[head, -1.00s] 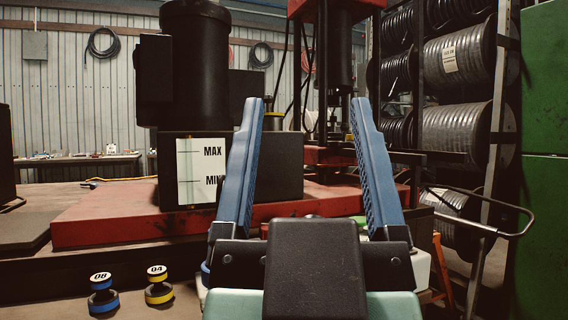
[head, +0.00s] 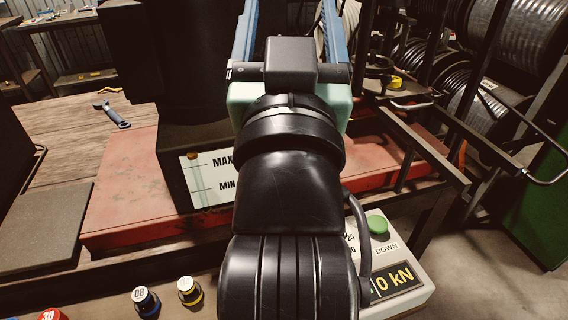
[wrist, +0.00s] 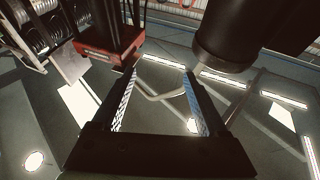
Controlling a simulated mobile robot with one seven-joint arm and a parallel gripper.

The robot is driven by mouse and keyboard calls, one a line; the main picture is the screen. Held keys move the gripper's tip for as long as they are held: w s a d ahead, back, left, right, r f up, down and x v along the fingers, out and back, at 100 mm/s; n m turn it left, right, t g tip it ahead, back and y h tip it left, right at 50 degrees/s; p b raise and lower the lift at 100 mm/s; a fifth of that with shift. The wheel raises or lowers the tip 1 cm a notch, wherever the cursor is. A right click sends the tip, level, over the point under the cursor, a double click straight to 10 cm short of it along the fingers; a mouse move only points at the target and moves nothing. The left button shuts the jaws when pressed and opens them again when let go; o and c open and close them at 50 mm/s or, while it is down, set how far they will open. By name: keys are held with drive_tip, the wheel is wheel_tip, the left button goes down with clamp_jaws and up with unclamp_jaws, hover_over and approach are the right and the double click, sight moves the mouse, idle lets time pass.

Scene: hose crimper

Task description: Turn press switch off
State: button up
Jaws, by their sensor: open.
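The press's grey control box (head: 408,296) stands at the lower right of the head view. It carries a green button (head: 377,225), a DOWN label and a lit display (head: 394,283) reading "0 kN". My arm covers the left part of the box, and I cannot make out a press switch. My gripper (head: 290,22) is at the top of the head view, pointing away, above and beyond the box. It is open and empty, with its two blue fingers spread. In the wrist view my gripper (wrist: 160,76) also shows nothing between the fingers.
A red press base (head: 130,195) and a tank with a MAX/MIN label (head: 208,178) lie left of my arm. Several numbered dies, one blue (head: 146,302), stand at the front. A wrench (head: 112,113) lies on the wooden bench. Hose reels (head: 515,45) stand at right.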

drive_tip(key=w+a+r+m+g+p, duration=0.1)
drive_tip(key=w+r+g+p, duration=0.4)
drive_tip(key=p, duration=1)
wheel_tip(320, 180, down, 5)
drive_tip(key=w+a+m+g+p, duration=0.2)
drive_tip(key=m+g+p, duration=0.15)
drive_tip(key=p, duration=0.45)
drive_tip(key=s+a+f+m+g+h+p, duration=0.1)
drive_tip(key=s+f+m+g+h, duration=0.1)
drive_tip(key=s+f+m+g, duration=0.6)
drive_tip(key=s+a+f+m+g+h+p, duration=0.15)
drive_tip(key=f+g, duration=0.25)
drive_tip(key=f, duration=0.9)
drive_tip(key=shift+h, duration=0.35)
drive_tip(key=x, duration=0.4)
drive_tip(key=p+x, duration=0.1)
drive_tip(key=x, duration=0.3)
drive_tip(key=p+x, duration=0.1)
drive_tip(key=x, duration=0.3)
drive_tip(key=shift+s+d, duration=0.35)
drive_tip(key=shift+r, duration=0.1)
drive_tip(key=shift+c, duration=0.3)
clamp_jaws()
